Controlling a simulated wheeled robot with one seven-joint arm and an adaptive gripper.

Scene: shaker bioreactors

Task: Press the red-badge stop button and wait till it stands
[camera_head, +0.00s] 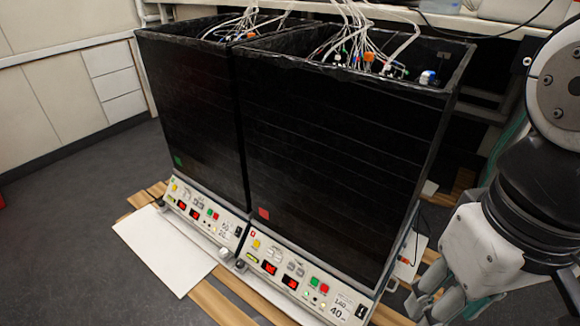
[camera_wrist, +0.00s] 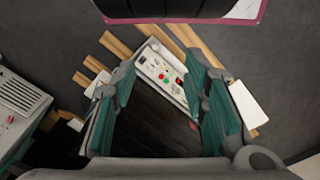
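Two black-walled shakers stand side by side. The right one (camera_head: 330,165) carries a red badge (camera_head: 264,213), which also shows in the wrist view (camera_wrist: 193,126). The left one (camera_head: 190,110) carries a green badge (camera_head: 178,161). The red-badge shaker's sloped control panel (camera_head: 300,283) has lit red displays, a green button (camera_head: 313,283) and a red button (camera_head: 324,288) side by side. My gripper (camera_head: 445,303) is at the lower right, right of that panel and apart from it. In the wrist view my gripper (camera_wrist: 160,82) is open and empty, the panel (camera_wrist: 152,62) showing between its fingers.
Wooden slats (camera_head: 215,300) and a white board (camera_head: 165,250) lie on the floor in front. Cables and tubes (camera_head: 350,35) rise from the shakers' open tops. Pale cabinets (camera_head: 50,95) line the left wall. Grey floor at the left (camera_head: 70,230) is clear.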

